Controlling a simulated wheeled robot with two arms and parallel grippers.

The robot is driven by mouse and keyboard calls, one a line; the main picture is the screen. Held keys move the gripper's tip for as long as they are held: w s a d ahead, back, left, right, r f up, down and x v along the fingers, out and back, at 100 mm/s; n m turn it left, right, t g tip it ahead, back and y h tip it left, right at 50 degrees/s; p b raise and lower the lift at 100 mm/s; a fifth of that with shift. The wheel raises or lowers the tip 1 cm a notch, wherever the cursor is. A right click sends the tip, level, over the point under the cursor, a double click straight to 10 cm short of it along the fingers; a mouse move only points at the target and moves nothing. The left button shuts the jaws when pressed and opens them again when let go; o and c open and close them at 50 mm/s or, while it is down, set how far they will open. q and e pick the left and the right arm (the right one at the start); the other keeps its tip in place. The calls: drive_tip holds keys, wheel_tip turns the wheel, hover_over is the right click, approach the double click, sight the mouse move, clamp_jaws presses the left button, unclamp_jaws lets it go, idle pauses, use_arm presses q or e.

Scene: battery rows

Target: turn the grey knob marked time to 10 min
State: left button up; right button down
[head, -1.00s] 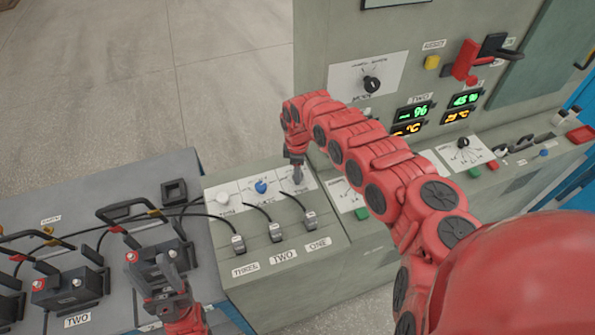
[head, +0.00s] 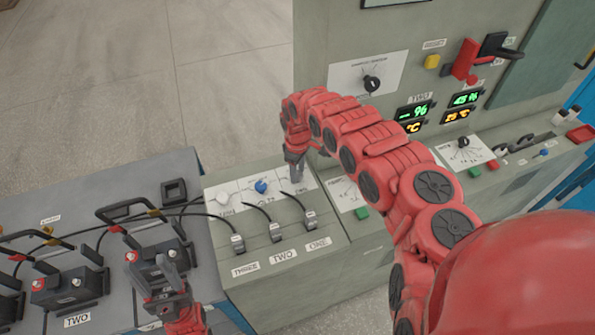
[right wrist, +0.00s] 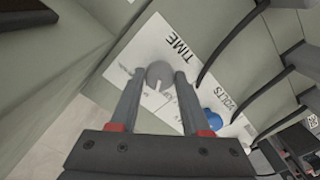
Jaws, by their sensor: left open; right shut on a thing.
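The grey knob (right wrist: 159,73) sits on a white plate marked TIME (right wrist: 150,48) in the right wrist view. My right gripper (right wrist: 158,84) has one finger on each side of it and is shut on it. The small scale marks by the knob are too blurred to read. In the head view my right gripper (head: 297,178) points down at the right end of the white dial plates, and the knob is mostly hidden there. My left gripper (head: 168,268) is open at the lower left, above the battery bench.
A blue knob (head: 261,187) marked VOLTS in the right wrist view and a white knob (head: 222,198) stand left of my right gripper. Several black cables run to plugs in front of the dials. Batteries (head: 70,278) with handles stand on the bench at left.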

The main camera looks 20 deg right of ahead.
drive_tip(key=shift+m, duration=0.8)
drive_tip(key=shift+m+b, duration=0.75)
drive_tip(key=shift+m, duration=0.55)
drive_tip(key=shift+c, duration=1.9)
unclamp_jaws()
